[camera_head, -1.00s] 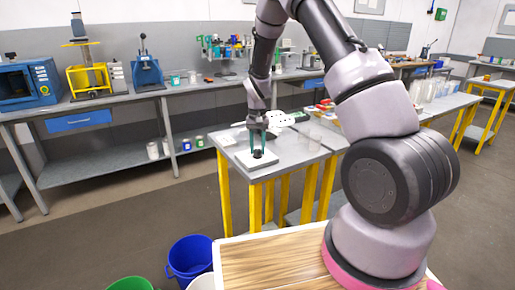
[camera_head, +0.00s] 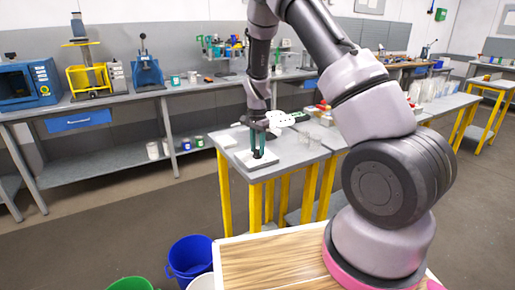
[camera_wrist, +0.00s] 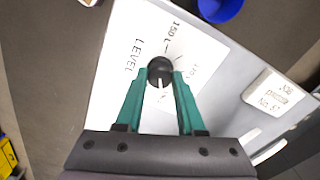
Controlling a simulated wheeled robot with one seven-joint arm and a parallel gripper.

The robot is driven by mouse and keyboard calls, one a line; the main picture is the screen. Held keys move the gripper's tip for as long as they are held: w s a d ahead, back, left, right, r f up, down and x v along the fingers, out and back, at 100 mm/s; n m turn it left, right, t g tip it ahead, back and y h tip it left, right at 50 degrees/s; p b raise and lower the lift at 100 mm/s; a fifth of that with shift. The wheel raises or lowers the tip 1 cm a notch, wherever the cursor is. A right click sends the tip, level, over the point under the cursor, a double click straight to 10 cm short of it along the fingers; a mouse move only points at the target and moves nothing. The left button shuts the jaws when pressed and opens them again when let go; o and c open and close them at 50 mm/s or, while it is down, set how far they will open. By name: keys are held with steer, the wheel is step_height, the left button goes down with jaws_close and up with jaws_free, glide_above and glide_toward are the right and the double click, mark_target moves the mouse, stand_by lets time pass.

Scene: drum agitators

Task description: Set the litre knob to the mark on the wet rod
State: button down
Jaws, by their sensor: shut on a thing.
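The litre knob (camera_wrist: 160,70) is a round black knob with a white pointer line, on a white plate (camera_wrist: 128,40) printed "LEVEL" and "150 L". In the wrist view the pointer runs down the picture, between the fingers. My gripper (camera_wrist: 161,76) has green fingers, one on each side of the knob, closed on it. In the head view my gripper (camera_head: 257,153) reaches straight down to the knob at the table's near left corner. Part of the dial's printing is hidden by the fingers. I cannot make out the wet rod in these frames.
The plate lies on a grey table with yellow legs (camera_head: 225,190). A small white label block (camera_wrist: 272,97) lies right of the dial. Blue bucket (camera_head: 190,258) and green bucket (camera_head: 130,284) stand on the floor. A long bench (camera_head: 110,110) with machines runs behind.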

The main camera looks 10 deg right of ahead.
mark_target(257, 150)
stand_by(0.4)
steer(key=c, duration=0.5)
jaws_free()
steer(key=shift+r, duration=0.1)
step_height(257, 150, up, 11)
steer(key=shift+f, duration=0.15)
